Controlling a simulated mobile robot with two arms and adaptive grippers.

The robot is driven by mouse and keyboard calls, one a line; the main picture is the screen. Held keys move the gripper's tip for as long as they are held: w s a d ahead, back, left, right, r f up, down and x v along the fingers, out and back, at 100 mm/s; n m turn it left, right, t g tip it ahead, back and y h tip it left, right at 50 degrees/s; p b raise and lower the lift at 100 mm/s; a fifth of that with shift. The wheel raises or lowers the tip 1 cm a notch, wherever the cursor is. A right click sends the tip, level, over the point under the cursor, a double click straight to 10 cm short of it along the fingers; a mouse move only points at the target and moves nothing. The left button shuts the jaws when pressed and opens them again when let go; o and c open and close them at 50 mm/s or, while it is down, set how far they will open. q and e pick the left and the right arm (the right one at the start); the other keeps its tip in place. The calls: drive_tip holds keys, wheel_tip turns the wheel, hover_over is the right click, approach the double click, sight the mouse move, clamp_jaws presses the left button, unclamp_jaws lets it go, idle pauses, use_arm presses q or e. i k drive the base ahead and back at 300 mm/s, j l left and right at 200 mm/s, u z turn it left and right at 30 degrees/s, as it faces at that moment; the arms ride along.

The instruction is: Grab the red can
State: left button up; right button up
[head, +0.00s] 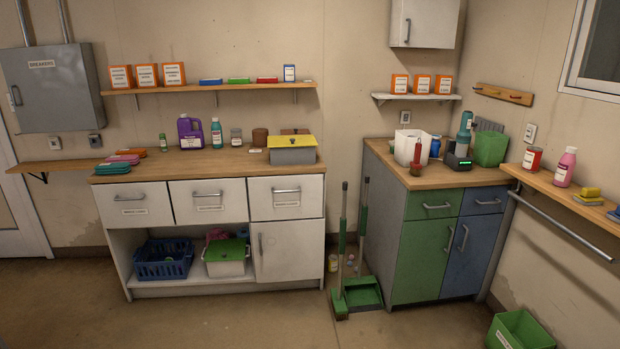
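A red can (533,158) with a white label stands upright on the wooden wall shelf (560,187) at the right. A pink bottle with a white cap (564,168) stands just to its right on the same shelf. Neither of my grippers shows in the head view.
The green and blue cabinet (430,215) stands below and left of that shelf, with a white container (408,148) and other items on top. A metal rail (565,232) runs under the shelf. A green bin (518,330) and a dustpan (360,293) are on the floor. The foreground floor is mostly clear.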

sight(533, 156)
drive_tip(key=i+z, duration=0.1)
drive_tip(key=i, duration=0.7)
drive_tip(key=i+j, duration=0.15)
drive_tip(key=i, duration=0.65)
drive_tip(key=i+z, duration=0.3)
drive_tip(key=z, duration=1.4)
